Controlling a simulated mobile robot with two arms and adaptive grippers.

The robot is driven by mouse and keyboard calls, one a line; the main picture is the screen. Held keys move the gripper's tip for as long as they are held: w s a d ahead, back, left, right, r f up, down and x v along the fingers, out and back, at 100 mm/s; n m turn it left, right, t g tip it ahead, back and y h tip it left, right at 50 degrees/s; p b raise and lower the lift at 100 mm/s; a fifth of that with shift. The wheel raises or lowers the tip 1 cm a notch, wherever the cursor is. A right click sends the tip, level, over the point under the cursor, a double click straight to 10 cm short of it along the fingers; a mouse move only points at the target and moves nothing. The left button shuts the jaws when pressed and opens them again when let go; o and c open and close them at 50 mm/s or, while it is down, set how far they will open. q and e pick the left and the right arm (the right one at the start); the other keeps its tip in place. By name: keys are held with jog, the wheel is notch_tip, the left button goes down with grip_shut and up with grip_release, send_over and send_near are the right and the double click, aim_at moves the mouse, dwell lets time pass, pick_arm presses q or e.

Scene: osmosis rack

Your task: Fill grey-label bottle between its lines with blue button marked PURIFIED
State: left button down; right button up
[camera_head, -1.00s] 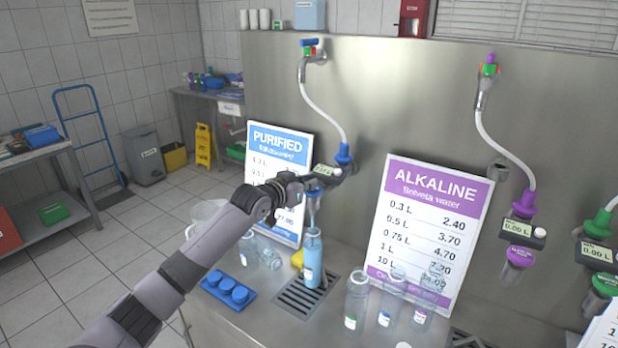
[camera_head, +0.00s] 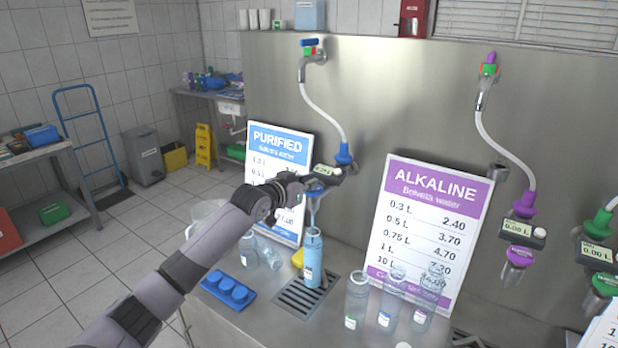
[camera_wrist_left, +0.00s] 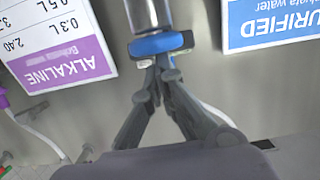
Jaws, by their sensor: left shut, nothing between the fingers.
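A clear bottle with a pale label (camera_head: 313,262) stands upright on the drain grate under the blue PURIFIED nozzle (camera_head: 344,154). It looks bluish over most of its height; its lines and exact water level are too small to read. My left gripper (camera_head: 322,176) is shut and empty at the PURIFIED dispenser, by its small display, and partly covers it. In the left wrist view its closed fingertips (camera_wrist_left: 159,76) are at the dispenser's blue part (camera_wrist_left: 160,43), seemingly touching it. I cannot make out the button's face. My right gripper is not in view.
Several clear bottles, one with a green label (camera_head: 356,302), stand right of the grate (camera_head: 300,298). A blue holder (camera_head: 228,290) and a clear jug are at left. The PURIFIED sign (camera_head: 283,150) and ALKALINE sign (camera_head: 425,215) lean on the steel panel.

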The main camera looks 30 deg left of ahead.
aim_at(310, 191)
pick_arm(q)
jog(key=shift+f, duration=0.1)
notch_tip(310, 191, up, 5)
jog(key=p, duration=0.4)
jog(key=shift+w+p, duration=0.1)
jog(key=shift+p, duration=0.25)
jog(key=d+b+v, duration=0.1)
jog(key=b+v, duration=0.4)
jog(key=v, duration=0.5)
jog(key=shift+a+f, duration=0.4)
jog(key=shift+a, duration=0.05)
